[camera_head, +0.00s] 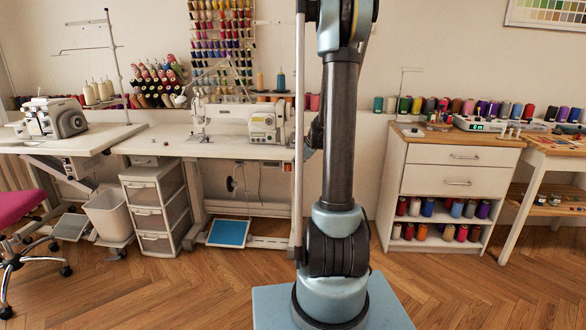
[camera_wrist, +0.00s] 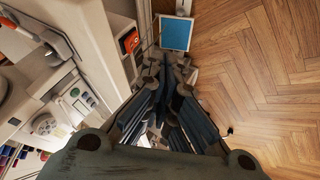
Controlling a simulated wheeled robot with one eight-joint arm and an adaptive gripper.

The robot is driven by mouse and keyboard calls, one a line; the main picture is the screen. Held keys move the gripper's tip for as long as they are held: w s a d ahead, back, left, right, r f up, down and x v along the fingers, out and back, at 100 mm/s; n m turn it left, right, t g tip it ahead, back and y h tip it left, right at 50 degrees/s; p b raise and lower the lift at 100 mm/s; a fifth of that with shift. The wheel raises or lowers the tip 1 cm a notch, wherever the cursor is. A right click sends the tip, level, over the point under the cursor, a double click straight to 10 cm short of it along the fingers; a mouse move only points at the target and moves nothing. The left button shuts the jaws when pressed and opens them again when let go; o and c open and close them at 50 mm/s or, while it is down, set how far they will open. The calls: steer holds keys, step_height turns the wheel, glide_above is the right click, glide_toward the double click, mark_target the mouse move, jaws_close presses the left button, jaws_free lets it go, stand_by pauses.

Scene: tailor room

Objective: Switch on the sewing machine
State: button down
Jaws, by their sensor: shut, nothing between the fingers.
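The white sewing machine (camera_head: 262,122) stands on its white table (camera_head: 180,148) left of my arm in the head view. In the wrist view its body with a round dial and small buttons (camera_wrist: 72,102) shows at the left. A red-orange switch box (camera_wrist: 128,42) is on the side of the table's underside, up and left of my fingertips; it looks small in the head view (camera_head: 273,164). My gripper (camera_wrist: 168,72) is shut and empty, apart from the switch box. In the head view my gripper is mostly hidden behind my arm.
A blue-topped pedal (camera_head: 228,233) sits low under the table. A white drawer unit (camera_head: 153,207) stands under its left side. A second machine (camera_head: 52,118) is at far left. A wooden-topped cabinet (camera_head: 455,177) stands at right. The wooden floor in front is clear.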

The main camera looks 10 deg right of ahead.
mark_target(288, 168)
steer(key=shift+w+a+f, duration=0.25)
steer(key=shift+w+f, duration=0.9)
steer(key=shift+w, duration=0.45)
steer(key=shift+w+a+f, duration=0.25)
steer(key=shift+w+f, duration=0.9)
steer(key=shift+w, duration=0.45)
steer(key=shift+w+a+f, duration=0.25)
steer(key=shift+w+f, duration=0.9)
steer(key=shift+w, duration=0.45)
